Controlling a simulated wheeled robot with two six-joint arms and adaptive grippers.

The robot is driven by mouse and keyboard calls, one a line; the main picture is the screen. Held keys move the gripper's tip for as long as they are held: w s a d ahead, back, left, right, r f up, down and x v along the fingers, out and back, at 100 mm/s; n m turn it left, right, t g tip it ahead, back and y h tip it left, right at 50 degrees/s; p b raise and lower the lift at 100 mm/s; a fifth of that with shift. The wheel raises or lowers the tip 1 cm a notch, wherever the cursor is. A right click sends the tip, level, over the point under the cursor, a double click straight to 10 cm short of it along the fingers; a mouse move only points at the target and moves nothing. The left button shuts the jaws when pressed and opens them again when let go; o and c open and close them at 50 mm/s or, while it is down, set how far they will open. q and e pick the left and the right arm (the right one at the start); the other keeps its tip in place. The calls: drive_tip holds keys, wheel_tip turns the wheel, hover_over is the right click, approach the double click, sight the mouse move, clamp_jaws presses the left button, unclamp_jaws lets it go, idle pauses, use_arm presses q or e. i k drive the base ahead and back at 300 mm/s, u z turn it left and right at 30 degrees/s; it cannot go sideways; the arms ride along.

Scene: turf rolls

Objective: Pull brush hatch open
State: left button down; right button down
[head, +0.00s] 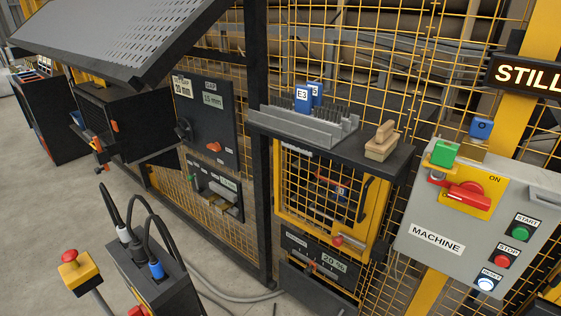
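A yellow-framed mesh hatch (280,192) sits in the fence below a dark shelf, and it looks shut. A black upright bar handle (365,197) is at its right side. A red knob (338,241) is at its lower edge. Blue and red items show behind the mesh, too small to make out. No label naming the brush hatch can be read. A wooden-handled brush (382,142) lies on the shelf above. Neither of my grippers is in view.
The shelf (392,168) juts out above the hatch and carries a grey rack (305,125) with blue tags. A grey machine box (415,215) is at right. A black post with cables (150,285) and a yellow box with a red button (75,268) stand at front left.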

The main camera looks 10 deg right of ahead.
sight(374, 191)
drive_tip(key=z, duration=0.6)
drive_tip(key=i, duration=0.4)
drive_tip(key=z, duration=1.85)
